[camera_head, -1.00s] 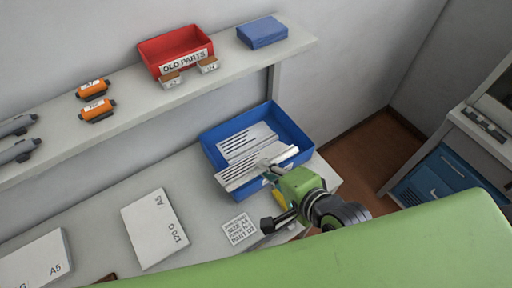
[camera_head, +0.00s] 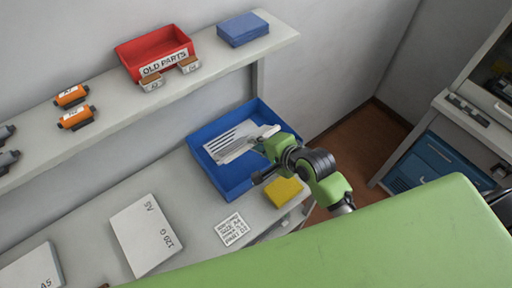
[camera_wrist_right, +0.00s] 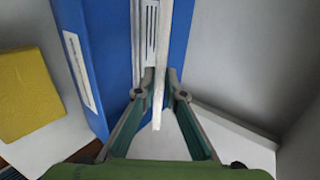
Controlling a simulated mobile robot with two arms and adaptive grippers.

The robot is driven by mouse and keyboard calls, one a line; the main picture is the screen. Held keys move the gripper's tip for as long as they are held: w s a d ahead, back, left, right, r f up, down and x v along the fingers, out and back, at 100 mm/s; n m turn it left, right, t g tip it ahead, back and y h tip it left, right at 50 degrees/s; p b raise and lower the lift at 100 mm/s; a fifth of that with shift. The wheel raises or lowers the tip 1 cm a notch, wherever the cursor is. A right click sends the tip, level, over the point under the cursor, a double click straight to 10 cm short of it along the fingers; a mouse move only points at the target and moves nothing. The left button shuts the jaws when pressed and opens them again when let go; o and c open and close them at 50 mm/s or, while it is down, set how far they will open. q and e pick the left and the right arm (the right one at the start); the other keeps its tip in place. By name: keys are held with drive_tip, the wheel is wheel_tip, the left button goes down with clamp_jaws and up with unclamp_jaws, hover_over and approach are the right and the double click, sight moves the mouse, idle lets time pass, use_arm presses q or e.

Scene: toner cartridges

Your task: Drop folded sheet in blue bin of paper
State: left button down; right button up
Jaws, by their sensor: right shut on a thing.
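The folded sheet (camera_wrist_right: 166,55) is a thin white strip, seen edge-on between my right fingers in the right wrist view. In the head view it (camera_head: 264,132) shows as a pale strip over the right part of the blue bin (camera_head: 228,188). My right gripper (camera_head: 262,148) is shut on it at the bin's right side. The bin holds white paper with dark lines (camera_head: 232,139). I cannot tell whether the sheet touches this paper. The bin's wall with a white label shows in the right wrist view (camera_wrist_right: 88,35). My left gripper is out of view.
A yellow block (camera_head: 284,192) lies right of the bin. A printed card (camera_head: 232,229) and a white A5 paper pack (camera_head: 145,235) lie in front. The shelf above bears a red OLD PARTS bin (camera_head: 153,52), a blue box (camera_head: 243,28) and orange cartridges (camera_head: 76,117).

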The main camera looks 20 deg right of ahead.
drive_tip(key=shift+w+d+f, duration=0.1)
drive_tip(key=shift+w+f, duration=0.3)
drive_tip(key=shift+f, duration=0.05)
drive_tip(key=shift+w+f, duration=0.15)
drive_tip(key=shift+f, duration=1.6)
drive_tip(key=shift+f, duration=0.3)
drive_tip(key=o, duration=0.7)
